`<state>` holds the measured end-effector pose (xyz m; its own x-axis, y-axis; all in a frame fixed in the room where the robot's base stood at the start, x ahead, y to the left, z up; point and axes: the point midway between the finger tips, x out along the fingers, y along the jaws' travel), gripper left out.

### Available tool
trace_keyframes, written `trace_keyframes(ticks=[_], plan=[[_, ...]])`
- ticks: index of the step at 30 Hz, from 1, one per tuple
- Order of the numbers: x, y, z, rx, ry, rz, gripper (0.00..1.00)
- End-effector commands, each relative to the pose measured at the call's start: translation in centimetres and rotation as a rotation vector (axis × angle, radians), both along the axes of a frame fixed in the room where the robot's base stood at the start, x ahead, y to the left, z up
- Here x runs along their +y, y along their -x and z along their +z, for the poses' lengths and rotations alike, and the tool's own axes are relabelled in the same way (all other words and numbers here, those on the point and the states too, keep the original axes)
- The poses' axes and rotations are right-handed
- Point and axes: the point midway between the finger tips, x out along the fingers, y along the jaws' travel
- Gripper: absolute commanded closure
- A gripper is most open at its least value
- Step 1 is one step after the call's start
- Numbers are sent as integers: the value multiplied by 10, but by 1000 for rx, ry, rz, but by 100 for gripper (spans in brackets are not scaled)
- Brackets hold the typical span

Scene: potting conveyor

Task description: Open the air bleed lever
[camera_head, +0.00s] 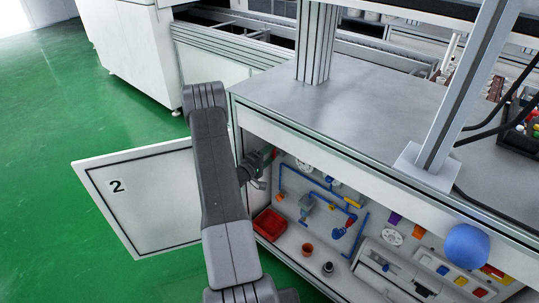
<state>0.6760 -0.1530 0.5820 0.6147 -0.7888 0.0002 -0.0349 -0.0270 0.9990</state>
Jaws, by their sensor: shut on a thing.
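My gripper (262,170) is at the left end of the open cabinet (312,142), just inside its opening. It is small and partly hidden by my arm. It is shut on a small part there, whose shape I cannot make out. I cannot tell for sure which part is the air bleed lever. Blue pipes (307,177) run over the back panel to the right of my gripper, with a yellow piece (352,202) and a blue-and-red fitting (344,228) on them.
The cabinet door (150,195), marked 2, stands open on the left. A red bin (269,224), an orange cup (307,249) and a dark small pot (327,268) stand on the cabinet floor. A blue ball-shaped thing (466,246) is at front right. Green floor is clear at left.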

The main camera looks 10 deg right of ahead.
Motion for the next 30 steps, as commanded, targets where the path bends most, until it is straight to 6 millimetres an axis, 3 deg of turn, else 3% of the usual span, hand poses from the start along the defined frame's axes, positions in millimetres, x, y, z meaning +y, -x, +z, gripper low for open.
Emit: trace_keyframes(ticks=[20,21,23,24,30], plan=[[1,-1,-1,50,37,1,71],[1,-1,-1,50,37,1,42],[1,-1,-1,49,37,1,31],[1,-1,-1,49,37,1,26],[1,-1,-1,48,36,1,26]])
